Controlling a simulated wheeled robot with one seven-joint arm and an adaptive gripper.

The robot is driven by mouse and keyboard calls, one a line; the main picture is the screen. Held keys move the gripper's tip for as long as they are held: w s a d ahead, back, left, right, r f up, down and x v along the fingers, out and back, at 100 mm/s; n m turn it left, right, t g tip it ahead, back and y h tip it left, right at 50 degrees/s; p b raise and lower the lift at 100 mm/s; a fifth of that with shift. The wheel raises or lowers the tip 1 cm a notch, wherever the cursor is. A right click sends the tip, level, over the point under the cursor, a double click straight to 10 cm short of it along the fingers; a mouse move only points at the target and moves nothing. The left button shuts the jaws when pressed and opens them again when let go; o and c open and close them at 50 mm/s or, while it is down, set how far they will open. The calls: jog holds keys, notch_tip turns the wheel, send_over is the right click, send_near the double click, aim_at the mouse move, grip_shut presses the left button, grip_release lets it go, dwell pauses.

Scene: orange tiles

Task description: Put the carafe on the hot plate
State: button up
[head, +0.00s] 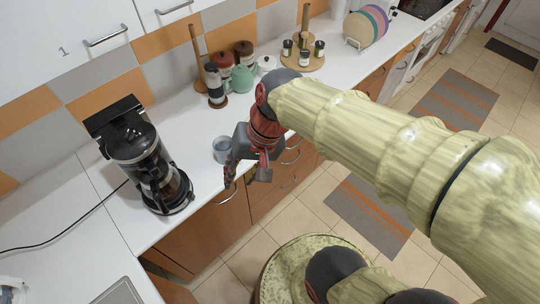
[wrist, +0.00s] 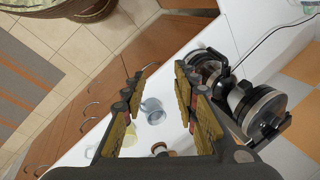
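The black coffee maker (head: 125,135) stands on the white counter at the left of the head view. The dark glass carafe (head: 174,187) is at its foot, over the round base with the hot plate. I cannot tell whether it sits flat there, as the plate's top is hidden. In the wrist view the coffee maker (wrist: 262,108) is at the right, with the carafe (wrist: 209,72) low on it. My gripper (head: 247,180) is open and empty, right of the carafe and apart from it, near the counter's front edge. Its spread fingers (wrist: 158,85) frame the wrist view.
A blue-grey mug (head: 221,150) stands on the counter beside my gripper; it also shows between the fingers (wrist: 153,110). A French press (head: 215,88), a teal teapot (head: 239,80) and jars stand behind. A cord crosses the counter at left.

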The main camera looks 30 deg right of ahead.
jog(key=s+d+r+n+t+h, duration=0.2)
jog(key=d+r+n+t+h, duration=0.1)
jog(key=d+r, duration=0.3)
jog(key=shift+s+d+n+t, duration=0.3)
jog(key=shift+s+n, duration=0.05)
jog(key=shift+n, duration=0.35)
notch_tip(320, 180, down, 9)
jog(key=b, duration=0.9)
jog(key=shift+f, duration=0.15)
dwell(0.7)
